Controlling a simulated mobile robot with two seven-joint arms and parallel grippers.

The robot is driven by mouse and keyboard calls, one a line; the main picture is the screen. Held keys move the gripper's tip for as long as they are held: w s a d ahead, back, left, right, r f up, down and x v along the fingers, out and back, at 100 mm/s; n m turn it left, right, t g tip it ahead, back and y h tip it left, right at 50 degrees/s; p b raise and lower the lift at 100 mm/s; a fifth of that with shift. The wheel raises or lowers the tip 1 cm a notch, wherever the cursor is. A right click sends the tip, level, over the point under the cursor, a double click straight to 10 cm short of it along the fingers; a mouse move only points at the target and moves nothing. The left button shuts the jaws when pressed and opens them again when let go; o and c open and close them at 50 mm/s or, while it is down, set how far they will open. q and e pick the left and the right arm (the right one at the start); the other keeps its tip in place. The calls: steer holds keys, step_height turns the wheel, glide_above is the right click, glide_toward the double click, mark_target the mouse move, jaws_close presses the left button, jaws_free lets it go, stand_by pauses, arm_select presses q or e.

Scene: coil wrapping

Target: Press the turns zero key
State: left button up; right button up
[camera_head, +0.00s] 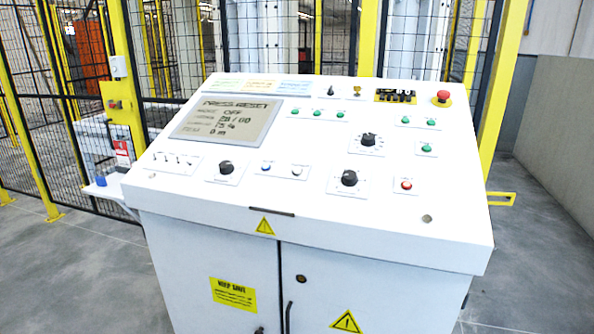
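A white control console stands in front of me with a sloped panel (300,190). Its screen (227,119) at the upper left reads "PRESS RESET" with mode "OFF" and lines of figures below. The panel bears a blue button (266,167), a white button (296,170), a red button (406,184) and several green buttons (313,113). A row of small switches (177,158) sits below the screen. The labels are too small to read, so I cannot tell which one is the turns zero key. Neither gripper is in view.
Black knobs (349,178) stand up from the panel, and a red mushroom button (443,96) sits at its upper right. Yellow-framed mesh fencing (60,90) runs behind the console. A grey wall (555,120) is at the right. Grey floor (70,270) is clear to the left.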

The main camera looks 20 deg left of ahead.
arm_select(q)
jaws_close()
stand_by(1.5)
